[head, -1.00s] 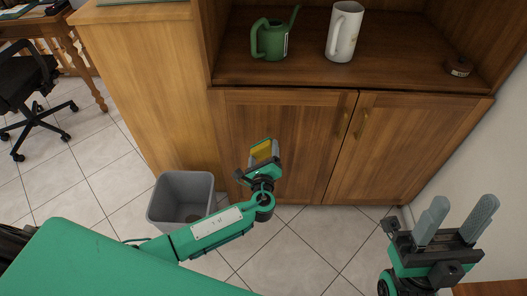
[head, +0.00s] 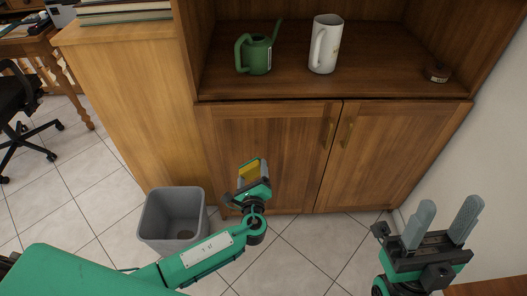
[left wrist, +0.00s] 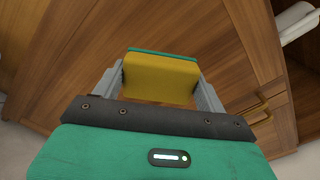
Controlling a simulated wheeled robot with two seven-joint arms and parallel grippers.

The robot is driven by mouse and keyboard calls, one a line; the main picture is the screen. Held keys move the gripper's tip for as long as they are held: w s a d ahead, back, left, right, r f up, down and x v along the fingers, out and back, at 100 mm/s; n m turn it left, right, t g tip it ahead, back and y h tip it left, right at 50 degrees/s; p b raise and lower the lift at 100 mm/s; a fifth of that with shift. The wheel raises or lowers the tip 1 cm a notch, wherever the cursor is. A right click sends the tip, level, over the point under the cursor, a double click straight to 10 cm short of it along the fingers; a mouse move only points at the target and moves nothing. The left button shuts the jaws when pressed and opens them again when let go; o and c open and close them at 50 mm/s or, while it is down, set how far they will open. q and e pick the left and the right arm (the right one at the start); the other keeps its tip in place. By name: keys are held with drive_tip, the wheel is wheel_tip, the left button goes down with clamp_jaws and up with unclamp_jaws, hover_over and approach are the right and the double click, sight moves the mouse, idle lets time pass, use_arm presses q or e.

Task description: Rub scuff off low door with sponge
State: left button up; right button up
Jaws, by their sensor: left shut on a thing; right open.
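The low cabinet has two brown wooden doors, the left door (head: 285,135) and the right door (head: 385,140). My left gripper (head: 252,168) is shut on a yellow sponge (head: 248,173) with a green layer, in front of the left door's lower left part. The left wrist view shows the sponge (left wrist: 160,78) between the two grey fingers, with the door's wood (left wrist: 80,60) behind it. I cannot tell whether the sponge touches the door. No scuff can be made out. My right gripper (head: 443,222) is open and empty at the lower right, apart from the doors.
A grey bin (head: 172,218) stands on the tiled floor left of my left gripper. A green watering can (head: 257,56), a white jug (head: 323,45) and a small brown container (head: 437,73) stand on the shelf above. A white wall (head: 490,150) is at the right.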

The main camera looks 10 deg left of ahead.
sight(251, 141)
use_arm(q)
drive_tip(key=shift+r+x, duration=0.3)
drive_tip(key=shift+x, duration=0.9)
drive_tip(key=shift+r+x, duration=0.3)
drive_tip(key=shift+x, duration=0.85)
drive_tip(key=shift+r+x, duration=0.25)
drive_tip(key=shift+x, duration=0.95)
drive_tip(key=shift+b+x, duration=0.4)
drive_tip(key=shift+x, duration=0.5)
drive_tip(key=shift+w+d+b, duration=0.2)
drive_tip(key=shift+d, duration=0.7)
drive_tip(key=shift+w+d+b, duration=0.2)
drive_tip(key=shift+d, duration=0.75)
drive_tip(key=shift+w, duration=0.15)
drive_tip(key=shift+s+a+r+p, duration=0.1)
drive_tip(key=shift+s+a+p, duration=0.15)
drive_tip(key=shift+a, duration=0.8)
drive_tip(key=shift+s+a+r+p, duration=0.1)
drive_tip(key=shift+s+a+p, duration=0.1)
drive_tip(key=shift+a, duration=0.8)
